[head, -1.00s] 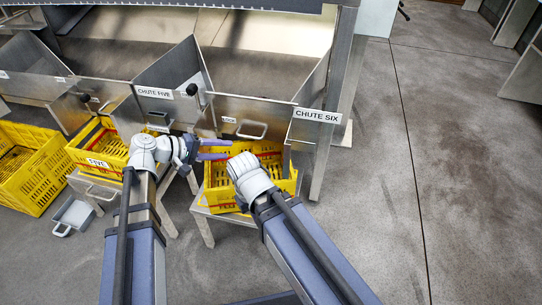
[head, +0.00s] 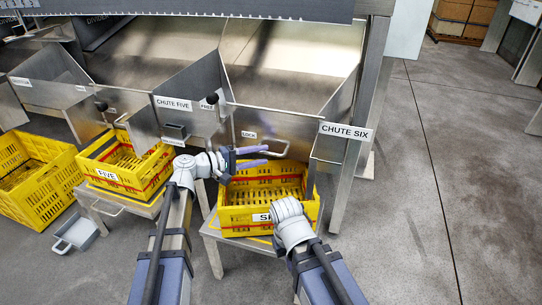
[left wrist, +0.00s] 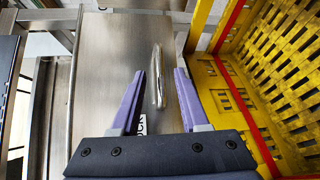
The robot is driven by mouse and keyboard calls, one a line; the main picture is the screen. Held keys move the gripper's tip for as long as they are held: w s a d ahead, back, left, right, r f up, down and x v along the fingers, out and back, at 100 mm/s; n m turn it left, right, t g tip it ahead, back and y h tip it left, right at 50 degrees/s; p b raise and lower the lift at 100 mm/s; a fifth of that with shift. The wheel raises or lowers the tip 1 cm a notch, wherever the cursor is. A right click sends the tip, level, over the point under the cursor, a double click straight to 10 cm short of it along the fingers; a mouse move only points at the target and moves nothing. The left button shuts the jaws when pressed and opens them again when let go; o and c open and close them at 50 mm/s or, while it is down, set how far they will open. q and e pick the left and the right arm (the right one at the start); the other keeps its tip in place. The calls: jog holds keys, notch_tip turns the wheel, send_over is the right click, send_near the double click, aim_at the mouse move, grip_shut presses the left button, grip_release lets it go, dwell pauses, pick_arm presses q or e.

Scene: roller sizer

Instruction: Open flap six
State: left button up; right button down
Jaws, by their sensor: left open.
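Flap six (head: 285,127) is the metal plate at the front of chute six, standing upright, with a LOCK label and a bar handle (head: 273,149). My left gripper (head: 262,157) is open and empty, its purple fingers just in front of and a little below the handle. In the left wrist view the handle (left wrist: 157,75) appears between and beyond the open fingers (left wrist: 157,90); I see no grip on it. The CHUTE SIX sign (head: 346,131) is on the divider at the right. My right wrist shows low in front of the crate; its fingers are hidden.
A yellow crate (head: 235,218) stands on a metal stand below flap six, close to my left gripper. It also shows in the left wrist view (left wrist: 215,100). Crate five (head: 107,176) is to the left. The floor at the right is clear.

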aim_at(270, 154)
pick_arm(q)
jog(key=shift+x, duration=1.95)
grip_shut()
